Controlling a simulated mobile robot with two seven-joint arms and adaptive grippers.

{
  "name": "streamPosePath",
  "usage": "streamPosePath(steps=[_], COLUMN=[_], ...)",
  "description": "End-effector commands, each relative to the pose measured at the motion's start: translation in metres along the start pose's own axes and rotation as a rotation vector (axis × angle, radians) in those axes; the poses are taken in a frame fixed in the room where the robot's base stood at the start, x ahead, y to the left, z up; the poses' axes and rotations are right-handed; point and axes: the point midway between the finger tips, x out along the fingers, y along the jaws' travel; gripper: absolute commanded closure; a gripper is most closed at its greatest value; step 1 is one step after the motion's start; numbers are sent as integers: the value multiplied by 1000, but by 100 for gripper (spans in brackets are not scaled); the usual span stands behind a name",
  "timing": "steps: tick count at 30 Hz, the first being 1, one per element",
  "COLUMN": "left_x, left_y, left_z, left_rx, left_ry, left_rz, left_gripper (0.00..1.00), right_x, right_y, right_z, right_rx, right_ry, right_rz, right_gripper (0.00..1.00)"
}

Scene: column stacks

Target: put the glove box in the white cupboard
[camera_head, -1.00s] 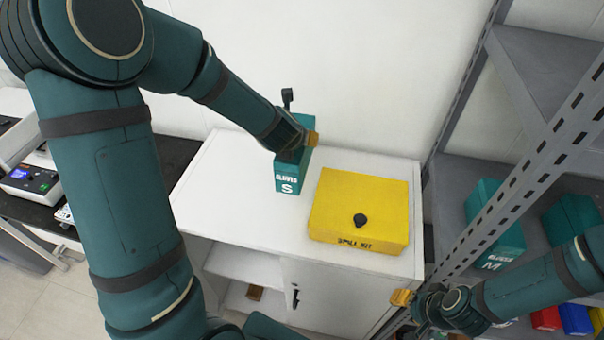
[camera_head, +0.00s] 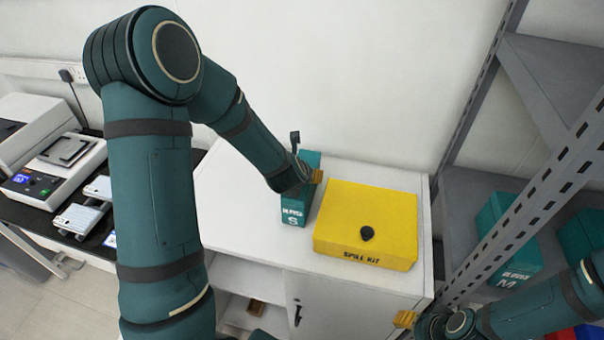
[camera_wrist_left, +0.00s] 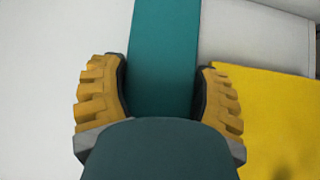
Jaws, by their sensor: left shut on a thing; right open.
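The teal glove box marked S (camera_head: 294,211) is at the white cupboard's (camera_head: 240,218) top, left of the yellow spill kit. Whether it touches the top I cannot tell. My left gripper (camera_head: 303,178) is shut on it from above; in the left wrist view the yellow fingers (camera_wrist_left: 160,95) stand on both sides of the teal box (camera_wrist_left: 163,55). The cupboard's front has an open shelf space at left and a door with a dark handle at right. My right gripper (camera_head: 410,320) is open and empty by the cupboard's front right corner.
The yellow spill kit (camera_head: 366,222) stands close to the right of the glove box. A grey metal rack (camera_head: 478,250) at right holds a teal box marked M (camera_head: 508,258). A black bench with scales (camera_head: 66,160) is at left. The cupboard top's left part is clear.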

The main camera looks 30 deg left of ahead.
Motion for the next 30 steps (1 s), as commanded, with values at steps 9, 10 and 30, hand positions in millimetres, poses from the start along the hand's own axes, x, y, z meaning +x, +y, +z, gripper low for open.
streamPosePath(steps=[9, 10, 30], left_x=[2, 1, -36], left_y=[0, 0, 0], left_z=[-1, -1, 2], left_rx=[-1, -1, -2], left_ry=[-3, 0, -3], left_rz=[0, 0, 0], left_gripper=[77, 20, 0], right_x=[4, 3, -3], right_y=[1, 1, -1], right_z=[2, 2, -1], right_rx=[-1, -1, 1], right_ry=[-3, -3, 3], right_rz=[0, 0, 0], right_gripper=[53, 53, 53])
